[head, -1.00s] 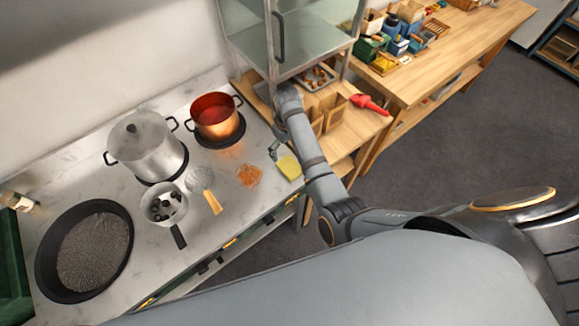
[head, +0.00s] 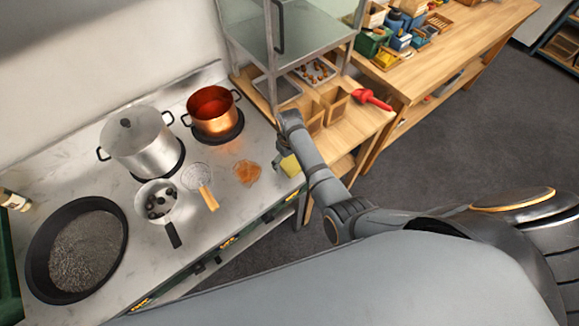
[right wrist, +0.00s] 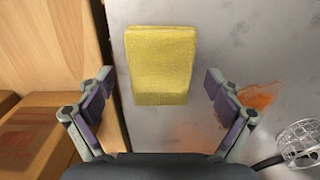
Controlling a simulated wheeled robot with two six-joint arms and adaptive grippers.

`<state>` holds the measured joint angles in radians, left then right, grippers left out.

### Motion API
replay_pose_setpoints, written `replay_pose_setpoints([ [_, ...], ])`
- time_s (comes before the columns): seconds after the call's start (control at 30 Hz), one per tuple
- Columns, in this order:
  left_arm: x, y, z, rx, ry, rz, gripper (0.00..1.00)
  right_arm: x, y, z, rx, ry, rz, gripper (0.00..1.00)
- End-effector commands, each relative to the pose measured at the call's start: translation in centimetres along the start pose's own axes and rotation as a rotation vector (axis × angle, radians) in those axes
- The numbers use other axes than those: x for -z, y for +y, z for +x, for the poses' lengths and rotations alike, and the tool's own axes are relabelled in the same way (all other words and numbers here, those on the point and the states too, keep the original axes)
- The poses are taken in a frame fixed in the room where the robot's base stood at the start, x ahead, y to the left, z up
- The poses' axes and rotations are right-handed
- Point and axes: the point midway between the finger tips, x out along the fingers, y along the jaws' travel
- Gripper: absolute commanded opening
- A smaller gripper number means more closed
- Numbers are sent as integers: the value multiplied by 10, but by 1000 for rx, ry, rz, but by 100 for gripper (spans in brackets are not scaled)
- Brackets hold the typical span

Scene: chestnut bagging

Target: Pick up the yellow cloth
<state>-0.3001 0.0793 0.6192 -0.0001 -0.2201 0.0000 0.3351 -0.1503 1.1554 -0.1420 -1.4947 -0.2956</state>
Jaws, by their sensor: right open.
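The yellow cloth (head: 290,165) lies on the right end of the pale counter, partly hidden by my right arm in the head view. In the right wrist view the cloth (right wrist: 160,65) is a folded rectangle, its upper part flat and its near part bent downward. My right gripper (right wrist: 158,90) is open, with one finger on each side of the cloth and visible space between. In the head view my right gripper (head: 278,157) is small and mostly behind the arm. My left gripper is not in view.
An orange-brown patch (head: 247,172) and a wire skimmer (head: 199,178) lie left of the cloth. A copper pot (head: 212,112), a steel pot (head: 138,143), a small black-handled pan (head: 157,202) and a large dark pan (head: 77,250) stand further left. Wooden boxes (head: 334,104) stand right.

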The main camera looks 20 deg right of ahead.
Motion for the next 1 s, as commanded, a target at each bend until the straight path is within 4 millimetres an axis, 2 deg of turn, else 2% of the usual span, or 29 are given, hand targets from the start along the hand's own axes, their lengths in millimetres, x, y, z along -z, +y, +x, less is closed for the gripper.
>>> replay_pose_setpoints([
  [0.1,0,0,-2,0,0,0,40,0,0,-2,0,0,0,92],
  [0.5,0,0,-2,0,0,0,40,0,0,-2,0,0,0,38],
  [0.77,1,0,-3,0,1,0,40,0,0,-3,0,0,0,38],
  [1.0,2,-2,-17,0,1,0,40,2,1,-18,0,0,1,38],
])
